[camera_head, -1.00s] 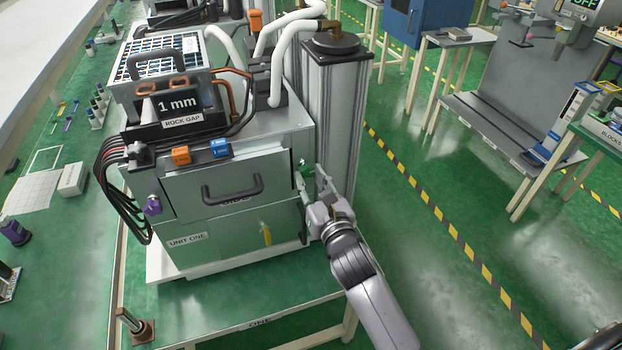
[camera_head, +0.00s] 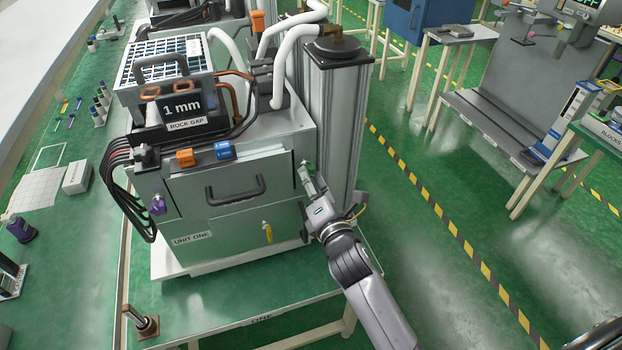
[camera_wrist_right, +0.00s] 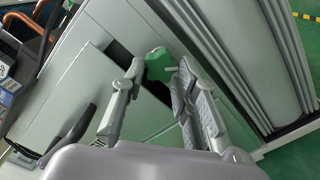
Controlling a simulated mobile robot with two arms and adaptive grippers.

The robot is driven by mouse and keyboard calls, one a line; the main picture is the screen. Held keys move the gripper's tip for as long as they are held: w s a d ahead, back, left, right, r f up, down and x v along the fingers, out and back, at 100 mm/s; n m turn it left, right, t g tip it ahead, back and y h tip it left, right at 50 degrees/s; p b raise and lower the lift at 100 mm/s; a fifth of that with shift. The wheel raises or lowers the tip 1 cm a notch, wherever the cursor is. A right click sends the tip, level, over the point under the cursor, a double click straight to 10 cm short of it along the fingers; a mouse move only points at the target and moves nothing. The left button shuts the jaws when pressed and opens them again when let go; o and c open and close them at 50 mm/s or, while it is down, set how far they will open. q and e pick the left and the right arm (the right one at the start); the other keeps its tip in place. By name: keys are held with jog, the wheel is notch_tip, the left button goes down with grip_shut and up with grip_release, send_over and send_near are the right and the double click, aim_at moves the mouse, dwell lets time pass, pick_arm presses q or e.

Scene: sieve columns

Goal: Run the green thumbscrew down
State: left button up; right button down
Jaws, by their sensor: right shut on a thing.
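The green thumbscrew (camera_head: 307,166) is at the upper right edge of the front of the grey unit labelled UNIT ONE (camera_head: 232,228), mostly covered by my fingers. In the right wrist view the green thumbscrew (camera_wrist_right: 158,66) shows between the fingertips, with a lobed head. My right gripper (camera_head: 307,172) reaches up to it from the lower right and is shut on it; the fingers also show in the right wrist view (camera_wrist_right: 156,78). The screw's shaft is hidden. My left gripper is not in view.
A drawer with a dark handle (camera_head: 235,190) and a yellow knob (camera_head: 267,232) are on the unit's front, left of my gripper. A purple knob (camera_head: 157,205) is at its left. A tall grey column (camera_head: 335,130) stands close behind.

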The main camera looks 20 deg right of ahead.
jog(key=m+p, duration=0.1)
jog(key=m, duration=0.8)
jog(key=m+p, duration=0.2)
jog(key=m, duration=0.7)
jog(key=m+p, duration=0.2)
jog(key=m, duration=0.7)
jog(key=shift+d+r, duration=0.25)
jog(key=shift+r, duration=0.1)
jog(key=m, duration=0.5)
jog(key=shift+f, duration=0.1)
jog(key=m, duration=0.5)
jog(key=shift+d+f+p, duration=0.1)
jog(key=shift+p, duration=0.25)
jog(key=m, duration=0.5)
jog(key=shift+f+m, duration=0.1)
jog(key=shift+m, duration=0.3)
jog(key=c, duration=1.2)
grip_release()
jog(key=shift+c, duration=0.2)
